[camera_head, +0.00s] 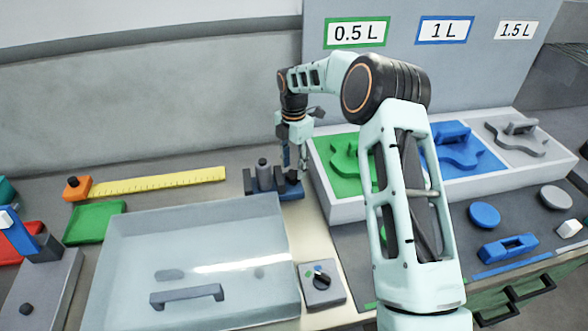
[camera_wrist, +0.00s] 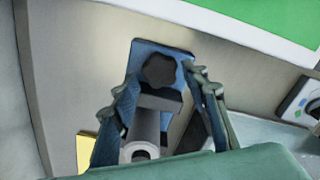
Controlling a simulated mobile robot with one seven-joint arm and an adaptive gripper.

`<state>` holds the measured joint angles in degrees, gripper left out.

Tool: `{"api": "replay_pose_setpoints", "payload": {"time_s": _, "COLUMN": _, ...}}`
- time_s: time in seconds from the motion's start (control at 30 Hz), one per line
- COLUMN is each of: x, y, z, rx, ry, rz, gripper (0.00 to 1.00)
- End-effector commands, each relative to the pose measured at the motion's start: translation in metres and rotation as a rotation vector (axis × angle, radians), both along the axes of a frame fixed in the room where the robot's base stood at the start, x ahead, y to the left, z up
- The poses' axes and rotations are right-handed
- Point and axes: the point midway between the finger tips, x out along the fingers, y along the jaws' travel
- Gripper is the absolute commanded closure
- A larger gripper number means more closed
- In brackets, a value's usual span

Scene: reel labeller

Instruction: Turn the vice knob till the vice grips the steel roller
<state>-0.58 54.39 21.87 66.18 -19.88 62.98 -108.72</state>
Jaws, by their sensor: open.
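The vice has a blue base (camera_wrist: 147,52) and dark grey jaws (camera_wrist: 163,101); in the head view the vice (camera_head: 265,184) stands behind the clear-lidded box. The steel roller (camera_head: 263,168) stands upright between the jaws. Its pale round end shows in the wrist view (camera_wrist: 139,151). I cannot tell whether both jaws touch it. My gripper (camera_wrist: 161,77) is open, pointing down, with one finger on each side of the knob; contact is unclear.
A large clear-lidded box (camera_head: 195,265) stands in front of the vice. A white tray (camera_head: 338,205) with green, blue and grey sections stands close on the right. A yellow ruler (camera_head: 160,182) lies to the left. A small dial box (camera_head: 321,287) sits in front.

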Motion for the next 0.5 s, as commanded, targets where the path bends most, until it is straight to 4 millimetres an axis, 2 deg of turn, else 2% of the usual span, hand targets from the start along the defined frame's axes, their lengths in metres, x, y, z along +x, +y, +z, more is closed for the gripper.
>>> {"api": "replay_pose_setpoints", "payload": {"time_s": 0.2, "x": 0.000, "y": 0.000, "z": -0.020, "rx": 0.001, "ry": -0.001, "rz": -0.001, "gripper": 0.58}}
{"api": "replay_pose_setpoints", "payload": {"time_s": 0.5, "x": 0.000, "y": 0.000, "z": -0.023, "rx": 0.001, "ry": -0.001, "rz": -0.001, "gripper": 0.58}}
